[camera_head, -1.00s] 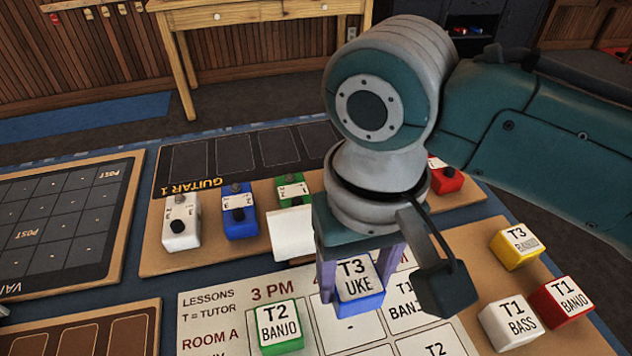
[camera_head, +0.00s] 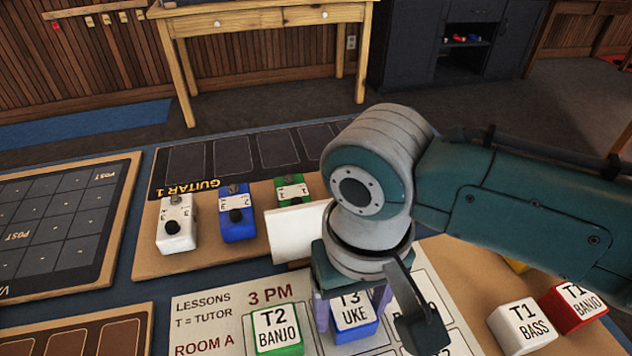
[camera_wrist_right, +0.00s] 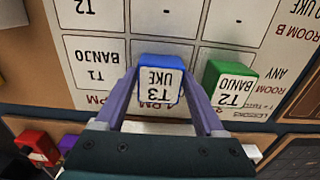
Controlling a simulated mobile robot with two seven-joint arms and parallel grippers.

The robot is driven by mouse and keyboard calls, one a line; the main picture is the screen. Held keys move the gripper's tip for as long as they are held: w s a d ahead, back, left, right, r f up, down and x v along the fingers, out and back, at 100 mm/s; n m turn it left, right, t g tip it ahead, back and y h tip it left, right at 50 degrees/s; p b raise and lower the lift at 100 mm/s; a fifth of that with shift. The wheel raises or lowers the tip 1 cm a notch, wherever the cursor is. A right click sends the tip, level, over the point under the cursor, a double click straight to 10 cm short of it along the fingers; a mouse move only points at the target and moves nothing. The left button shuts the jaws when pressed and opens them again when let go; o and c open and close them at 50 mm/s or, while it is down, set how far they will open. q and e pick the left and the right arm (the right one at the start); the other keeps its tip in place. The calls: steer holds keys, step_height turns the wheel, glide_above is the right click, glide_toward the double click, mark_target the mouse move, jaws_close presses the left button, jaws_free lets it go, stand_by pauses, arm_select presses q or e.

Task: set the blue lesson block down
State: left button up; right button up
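The blue lesson block (camera_head: 354,322), with a white top reading "T3 UKE", is upright between the fingers of my right gripper (camera_head: 352,312). In the right wrist view the block (camera_wrist_right: 162,80) fills the space between the two fingertips (camera_wrist_right: 161,75), which appear to be against its sides. It is over the lesson chart (camera_head: 205,305), beside the green "T2 BANJO" block (camera_head: 277,332). The block is at or very near the chart's surface; I cannot tell if its underside touches. My left gripper is not in view.
White "T1 BASS" (camera_head: 523,328) and red "T1 BANJO" (camera_head: 573,305) blocks stand at the right. A white card (camera_head: 296,236) stands behind the chart, near white (camera_head: 176,226), blue (camera_head: 237,217) and green (camera_head: 291,190) pedals. My right arm hides part of the board.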

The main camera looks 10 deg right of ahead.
mark_target(352, 307)
steer(key=shift+o, duration=1.3)
steer(key=shift+r, duration=0.1)
step_height(352, 307, up, 12)
steer(key=p, duration=0.4)
steer(key=s+f+n+t+y, duration=0.1)
steer(key=s+t+y, duration=0.1)
steer(key=s, duration=0.4)
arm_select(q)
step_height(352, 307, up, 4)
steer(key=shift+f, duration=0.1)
arm_select(e)
steer(key=s+d+r+t+h, duration=0.1)
steer(key=s+d, duration=0.5)
steer(key=d, duration=0.3)
steer(key=shift+d+r+n+t+h, duration=0.2)
steer(key=shift+n+t+h, duration=0.1)
steer(key=shift+h, duration=0.1)
steer(key=shift+s, duration=0.1)
